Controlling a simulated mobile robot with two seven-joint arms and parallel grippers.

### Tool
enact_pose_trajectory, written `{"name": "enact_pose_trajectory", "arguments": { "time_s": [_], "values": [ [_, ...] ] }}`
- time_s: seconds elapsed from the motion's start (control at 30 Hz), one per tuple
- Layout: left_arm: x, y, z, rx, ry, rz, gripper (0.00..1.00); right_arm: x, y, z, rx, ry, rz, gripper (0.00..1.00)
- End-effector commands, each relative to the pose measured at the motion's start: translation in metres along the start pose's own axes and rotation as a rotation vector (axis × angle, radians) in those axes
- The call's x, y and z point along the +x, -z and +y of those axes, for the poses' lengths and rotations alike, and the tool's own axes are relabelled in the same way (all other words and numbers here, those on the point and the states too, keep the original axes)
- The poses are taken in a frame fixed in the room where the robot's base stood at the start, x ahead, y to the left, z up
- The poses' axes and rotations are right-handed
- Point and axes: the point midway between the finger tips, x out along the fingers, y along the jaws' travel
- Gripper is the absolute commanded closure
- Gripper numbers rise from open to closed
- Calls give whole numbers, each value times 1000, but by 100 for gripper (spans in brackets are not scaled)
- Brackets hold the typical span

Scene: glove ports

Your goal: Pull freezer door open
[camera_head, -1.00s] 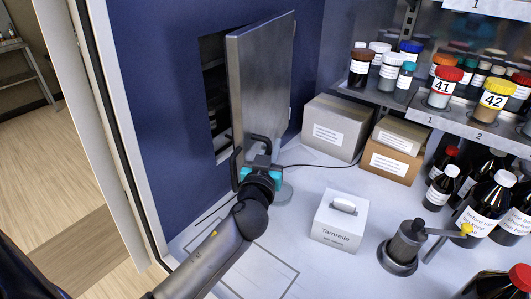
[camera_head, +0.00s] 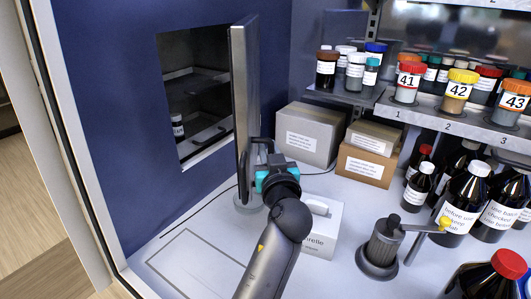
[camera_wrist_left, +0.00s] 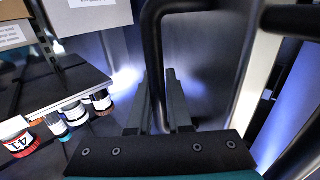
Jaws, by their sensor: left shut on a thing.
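The freezer door (camera_head: 244,85) is a grey metal panel, swung well out from the blue wall and seen nearly edge-on. The freezer opening (camera_head: 195,85) shows shelves and a small dark bottle (camera_head: 177,127) with a white label inside. My left gripper (camera_head: 265,165) is at the lower part of the door, shut on the black door handle (camera_head: 262,141). In the left wrist view the handle (camera_wrist_left: 152,50) runs down between the fingers of my left gripper (camera_wrist_left: 160,92). My right gripper is not in view.
A white tissue box (camera_head: 322,238) stands right behind my left arm. Cardboard boxes (camera_head: 309,133) stand at the back. A grey grinder-like device (camera_head: 380,245) and dark bottles (camera_head: 462,200) are to the right. The counter (camera_head: 180,235) is clear front left.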

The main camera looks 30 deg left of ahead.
Motion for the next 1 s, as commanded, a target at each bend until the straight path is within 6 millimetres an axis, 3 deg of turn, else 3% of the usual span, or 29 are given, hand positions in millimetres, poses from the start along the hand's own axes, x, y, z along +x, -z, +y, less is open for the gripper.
{"name": "enact_pose_trajectory", "arguments": {
  "time_s": [0.3, 0.33, 0.43, 1.0],
  "values": [
    [0, 1, 0, 0, 1, 2, 100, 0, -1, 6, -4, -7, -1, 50],
    [0, 1, 0, 0, 1, 2, 79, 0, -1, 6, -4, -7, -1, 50],
    [0, 1, 0, 0, 1, 2, 71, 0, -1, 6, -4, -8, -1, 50],
    [0, 1, -3, 2, -9, 1, 71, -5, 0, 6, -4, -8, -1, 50]
  ]
}}
